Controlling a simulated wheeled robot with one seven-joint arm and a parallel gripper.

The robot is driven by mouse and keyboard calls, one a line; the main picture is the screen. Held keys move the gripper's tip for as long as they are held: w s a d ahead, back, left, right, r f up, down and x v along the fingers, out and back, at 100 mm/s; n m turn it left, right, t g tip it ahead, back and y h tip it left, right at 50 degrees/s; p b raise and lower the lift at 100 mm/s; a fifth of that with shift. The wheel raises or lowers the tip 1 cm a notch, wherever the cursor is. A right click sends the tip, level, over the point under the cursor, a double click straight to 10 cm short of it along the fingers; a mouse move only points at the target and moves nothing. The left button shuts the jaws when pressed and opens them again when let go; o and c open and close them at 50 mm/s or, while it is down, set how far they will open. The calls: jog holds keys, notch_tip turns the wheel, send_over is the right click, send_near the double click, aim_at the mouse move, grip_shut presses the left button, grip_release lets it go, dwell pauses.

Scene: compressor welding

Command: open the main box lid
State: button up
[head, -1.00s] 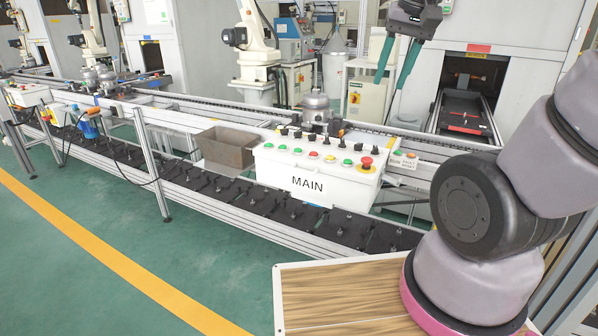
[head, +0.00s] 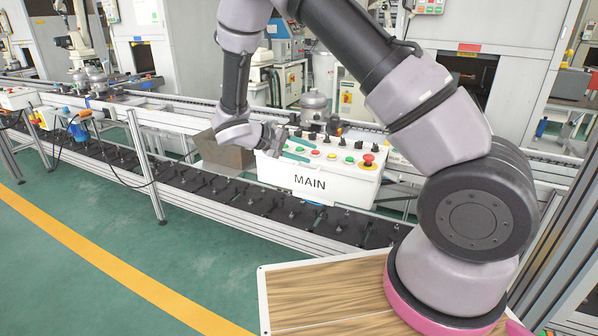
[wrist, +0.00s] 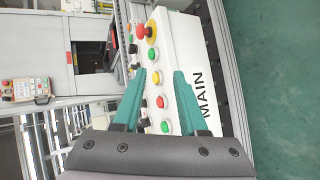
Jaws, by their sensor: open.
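The main box (head: 325,192) is white, with the word MAIN on its front, and is mounted on the near side of the conveyor line. Its sloped lid (head: 348,165) lies shut and carries coloured buttons, black knobs and a red emergency stop (head: 368,159). My gripper (head: 297,149) is at the left end of the box, by the panel's edge. In the wrist view its teal fingers (wrist: 166,72) are apart with nothing held between them. They show over the row of buttons beside the MAIN front (wrist: 188,50); whether they touch the panel I cannot tell.
A brown open bin (head: 228,152) stands just left of the box. A metal compressor (head: 314,104) sits on the line behind it. A wooden-topped board (head: 320,292) lies in front of my arm. The green floor at front left is clear.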

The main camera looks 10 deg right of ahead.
aim_at(304, 170)
jog(key=w+a+f+n+t+h, duration=0.2)
jog(key=a+f+n+t, duration=0.25)
jog(key=a+f, duration=0.3)
jog(key=shift+m+t, duration=0.25)
jog(key=shift+m, duration=0.2)
jog(key=x, duration=0.7)
jog(key=f+x, duration=0.1)
jog(key=x, duration=0.3)
jog(key=shift+a, duration=0.1)
grip_shut()
dwell(0.4)
